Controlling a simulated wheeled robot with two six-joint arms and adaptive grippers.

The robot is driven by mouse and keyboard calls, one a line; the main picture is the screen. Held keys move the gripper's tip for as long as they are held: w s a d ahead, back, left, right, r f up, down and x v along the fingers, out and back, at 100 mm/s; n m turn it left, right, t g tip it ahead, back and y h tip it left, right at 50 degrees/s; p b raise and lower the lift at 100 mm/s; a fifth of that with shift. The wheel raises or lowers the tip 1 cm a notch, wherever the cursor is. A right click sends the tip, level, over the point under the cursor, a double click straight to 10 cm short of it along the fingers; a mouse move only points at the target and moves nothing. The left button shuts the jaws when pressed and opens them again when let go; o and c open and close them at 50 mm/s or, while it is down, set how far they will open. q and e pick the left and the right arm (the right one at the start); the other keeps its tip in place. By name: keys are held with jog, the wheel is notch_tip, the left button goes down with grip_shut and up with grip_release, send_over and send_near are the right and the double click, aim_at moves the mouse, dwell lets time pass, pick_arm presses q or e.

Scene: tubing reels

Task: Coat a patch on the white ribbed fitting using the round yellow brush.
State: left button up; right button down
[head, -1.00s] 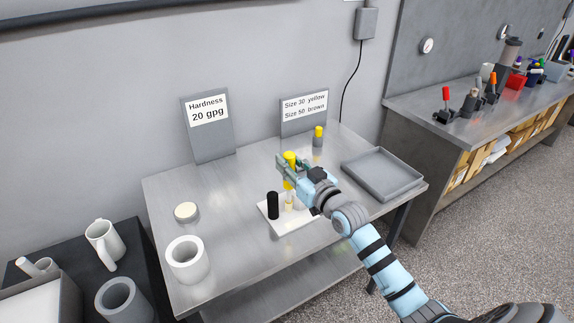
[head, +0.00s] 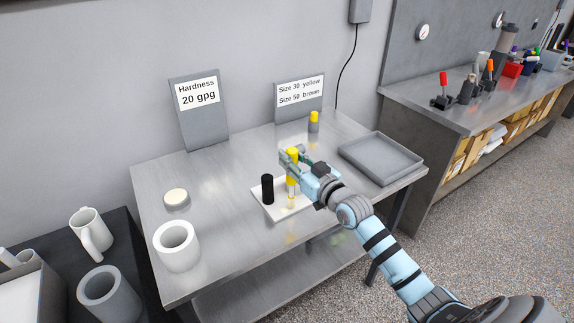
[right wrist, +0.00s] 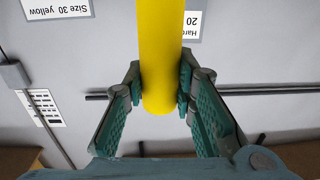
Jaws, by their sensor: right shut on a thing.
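My right gripper (head: 290,157) is shut on a yellow cylindrical handle (head: 292,168), which I take to be the round yellow brush. It stands roughly upright over a white board on the table. A pale lower part shows beneath the handle; whether it touches the board is unclear. In the right wrist view the handle (right wrist: 160,60) sits between the fingers (right wrist: 160,95). No ribs can be made out on any white piece, so I cannot tell which is the fitting. A white hollow ring (head: 177,246) stands front left on the table. My left gripper is out of view.
The white board (head: 272,212) carries a black cylinder (head: 267,189) left of the brush. A yellow-topped grey piece (head: 314,122), a grey tray (head: 411,165) and a cream disc (head: 176,197) share the metal table. A white branched piece (head: 88,225) and grey ring (head: 103,287) stand left.

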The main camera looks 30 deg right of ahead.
jog(key=d+b, duration=0.5)
jog(key=d, duration=0.1)
jog(key=a+p, duration=0.5)
jog(key=shift+r, duration=0.15)
jog(key=shift+a+f+p, duration=0.2)
jog(key=shift+a+p, duration=0.3)
jog(key=shift+a, duration=0.25)
notch_tip(320, 180, up, 8)
jog(key=a+p, duration=0.2)
jog(key=p, duration=0.4)
jog(key=shift+f, duration=0.15)
